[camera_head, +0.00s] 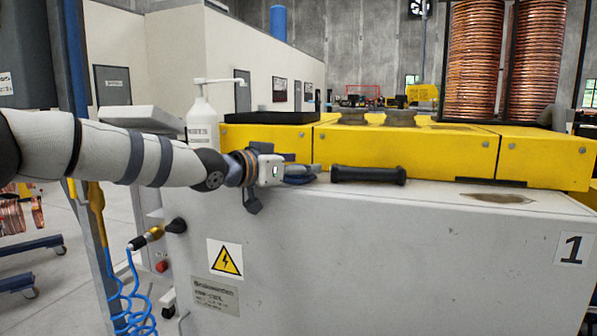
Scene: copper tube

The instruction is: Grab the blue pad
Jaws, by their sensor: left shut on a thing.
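The blue pad (299,181) is a small dark blue thing at the top front edge of the grey machine (400,250), left of the black handle. My left arm reaches in from the left, and my left gripper (302,171) is at the pad. The gripper is shut on the pad, and its fingers hide part of it. I cannot tell whether the pad still touches the machine top. My right gripper is not in view.
A black bar handle (368,175) lies just right of the pad. Yellow covers (410,147) rise close behind. A white pump bottle (202,122) stands behind my left arm. Copper coils (475,60) stand at the back right. The machine top is bare at the right front.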

